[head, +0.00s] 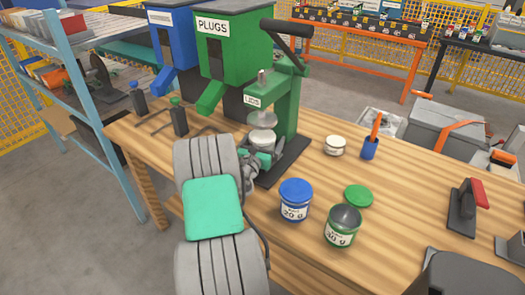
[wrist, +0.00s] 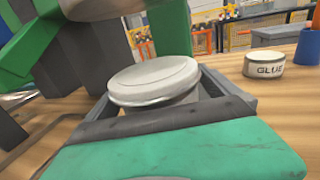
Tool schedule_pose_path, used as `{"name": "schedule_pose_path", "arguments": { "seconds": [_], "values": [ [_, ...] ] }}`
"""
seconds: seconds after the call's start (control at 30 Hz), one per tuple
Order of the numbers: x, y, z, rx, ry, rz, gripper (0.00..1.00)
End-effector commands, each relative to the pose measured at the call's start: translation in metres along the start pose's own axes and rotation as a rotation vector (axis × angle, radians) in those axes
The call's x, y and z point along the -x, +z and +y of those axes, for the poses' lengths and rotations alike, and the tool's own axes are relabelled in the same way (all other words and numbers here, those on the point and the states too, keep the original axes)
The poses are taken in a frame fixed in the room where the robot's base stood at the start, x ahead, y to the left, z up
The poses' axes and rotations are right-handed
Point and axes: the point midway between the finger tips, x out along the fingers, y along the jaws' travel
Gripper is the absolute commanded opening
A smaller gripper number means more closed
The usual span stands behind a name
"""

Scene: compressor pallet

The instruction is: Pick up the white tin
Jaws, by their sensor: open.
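A round, pale white-grey tin (head: 262,136) with a flat lid is at the green press. In the wrist view the tin (wrist: 154,82) sits between the two dark fingers of my gripper (wrist: 168,98). The jaws are open around it, and I cannot tell whether either finger touches it. In the head view my gripper (head: 261,153) is low at the foot of the press, and its fingers are partly hidden. A second small white tin (head: 335,145) stands apart to the right on the bench; it reads GLUE in the wrist view (wrist: 264,65).
The green press (head: 286,105) with its black lever stands close behind my gripper. A blue tin (head: 295,200), an open green tin (head: 342,226), a green lid (head: 358,195) and a blue cup (head: 369,148) stand on the wooden bench (head: 310,165). PLUGS bin (head: 225,55) is behind.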

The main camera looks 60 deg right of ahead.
Motion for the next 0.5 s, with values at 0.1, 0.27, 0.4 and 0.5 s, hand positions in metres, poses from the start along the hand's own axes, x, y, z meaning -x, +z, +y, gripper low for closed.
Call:
{"name": "schedule_pose_path", "arguments": {
  "seconds": [0.1, 0.27, 0.4, 0.5],
  "values": [
    [0.0005, -0.0004, 0.0002, 0.0, 0.0, 0.001, 1.0],
    [0.0007, -0.0004, 0.0003, -0.001, 0.0, 0.001, 0.88],
    [0.0008, -0.0004, 0.0003, -0.001, 0.0, 0.001, 0.76],
    [0.0009, -0.0004, 0.0003, -0.001, 0.0, 0.001, 0.68]
  ]
}}
